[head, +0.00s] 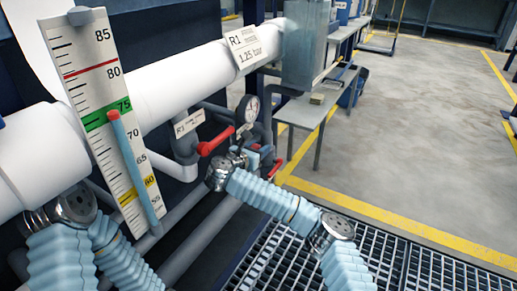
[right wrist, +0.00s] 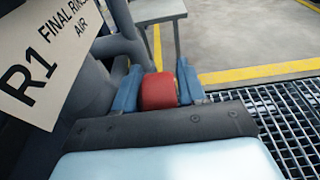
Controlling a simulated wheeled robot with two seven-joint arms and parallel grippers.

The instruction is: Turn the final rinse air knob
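The red knob (right wrist: 158,91) sits between the two blue fingers of my right gripper (right wrist: 158,85) in the right wrist view. Both fingers lie against its sides with no clear gap. A tag reading "R1 FINAL RINSE AIR" (right wrist: 45,62) is at the left of that view. In the head view my right gripper (head: 258,153) is at the pipework below a round dial gauge (head: 248,108), and mostly hides the knob. The R1 tag (head: 188,123) hangs left of the gauge. My left arm shows at the lower left, but its gripper does not show.
A red lever (head: 214,141) is just left of my right gripper, and another red handle (head: 277,168) is close on its right. A tall scale board (head: 95,70) and a large white pipe (head: 190,75) stand at left.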

